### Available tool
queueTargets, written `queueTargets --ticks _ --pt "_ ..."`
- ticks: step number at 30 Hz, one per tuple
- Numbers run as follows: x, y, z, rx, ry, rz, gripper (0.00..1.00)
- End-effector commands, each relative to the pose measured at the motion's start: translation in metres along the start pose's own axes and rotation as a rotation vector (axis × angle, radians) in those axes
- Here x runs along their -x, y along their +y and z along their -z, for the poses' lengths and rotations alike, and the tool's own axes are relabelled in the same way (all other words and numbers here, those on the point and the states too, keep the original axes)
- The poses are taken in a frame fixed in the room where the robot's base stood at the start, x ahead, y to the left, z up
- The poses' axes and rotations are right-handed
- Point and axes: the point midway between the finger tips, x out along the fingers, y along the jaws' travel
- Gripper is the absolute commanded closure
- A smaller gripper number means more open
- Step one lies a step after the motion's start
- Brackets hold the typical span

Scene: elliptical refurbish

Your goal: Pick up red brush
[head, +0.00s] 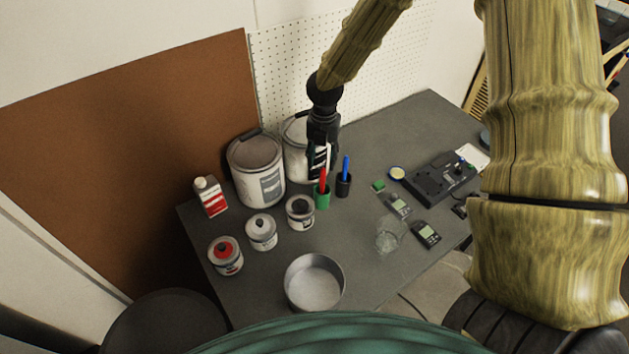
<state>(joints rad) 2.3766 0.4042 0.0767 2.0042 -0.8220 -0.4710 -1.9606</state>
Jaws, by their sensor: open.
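The red brush (323,178) stands upright in a small green cup (322,198) on the grey table. Its red handle points up, and its lower end is hidden in the cup. My gripper (320,168) hangs down from above with its open fingers at the upper part of the red handle. A light-coloured finger part shows just right of the handle. I cannot tell whether the fingers touch the brush.
A blue-handled brush (346,168) stands in a black cup (343,186) close on the right. Large paint cans (256,170) (296,140) stand behind. Small cans (261,232) (300,213) and a metal bowl (314,283) lie nearer. Meters (427,235), a glass (388,236) and a black device (436,180) occupy the right.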

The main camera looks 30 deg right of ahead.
Motion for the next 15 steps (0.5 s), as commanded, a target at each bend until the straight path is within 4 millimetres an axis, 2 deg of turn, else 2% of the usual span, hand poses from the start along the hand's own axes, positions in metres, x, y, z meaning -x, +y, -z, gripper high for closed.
queueTargets --ticks 5,9,15 --pt "-0.018 0.004 0.004 0.009 0.0 0.001 0.58" --pt "-0.039 0.011 -0.003 0.011 0.006 0.006 0.58" --pt "-0.056 0.015 -0.008 0.011 0.01 0.009 0.58"
